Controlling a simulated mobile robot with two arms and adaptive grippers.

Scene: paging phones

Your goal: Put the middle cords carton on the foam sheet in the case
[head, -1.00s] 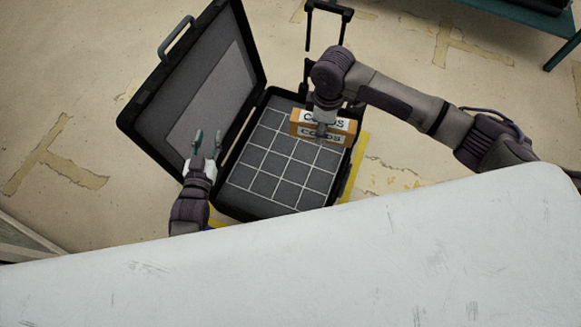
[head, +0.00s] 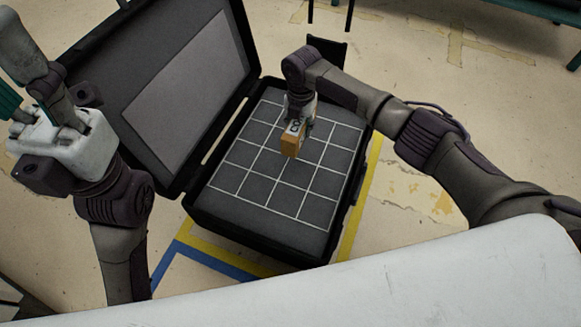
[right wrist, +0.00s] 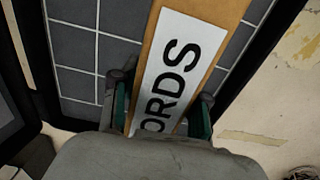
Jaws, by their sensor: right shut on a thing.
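The cords carton (head: 291,145) is a narrow orange box with a white lettered label. My right gripper (head: 299,122) is shut on it, and its fingers straddle the carton (right wrist: 178,75) in the right wrist view. The carton is end-on to the head view, over the upper middle of the foam sheet (head: 262,188), which is dark grey with a white grid. I cannot tell whether the carton touches the foam. The foam lies in the open black case (head: 270,243). My left gripper (head: 35,105) is empty and open, left of the case lid and close to the camera.
The case lid (head: 180,85) stands open at the left with a pale grey panel inside. Yellow and blue tape (head: 205,262) marks the floor around the case. The rest of the foam is bare. A teal-edged bench (head: 510,15) is at the top right.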

